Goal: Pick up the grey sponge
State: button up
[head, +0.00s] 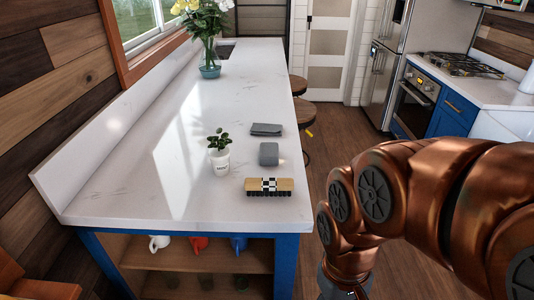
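A small grey block with rounded corners (269,154), which looks like the grey sponge, lies on the white countertop (130,205) near its right edge. A flatter, darker grey folded item (267,129), perhaps a cloth or wallet, lies just behind it, apart from it. My copper-coloured arm fills the lower right and bends down beside the counter's right side. The arm's end runs off the bottom edge of the picture, so my gripper's fingers are not visible. Nothing touches the grey block.
A wooden brush with a checkered band (269,186) lies in front of the block. A small potted plant (220,160) stands to its left, and a flower vase (209,62) farther back. Stools (318,85) stand along the counter's right side. The counter's front left is clear.

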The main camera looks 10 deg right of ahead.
aim_at(269, 155)
jog(key=z, duration=1)
jog(key=i, duration=0.55)
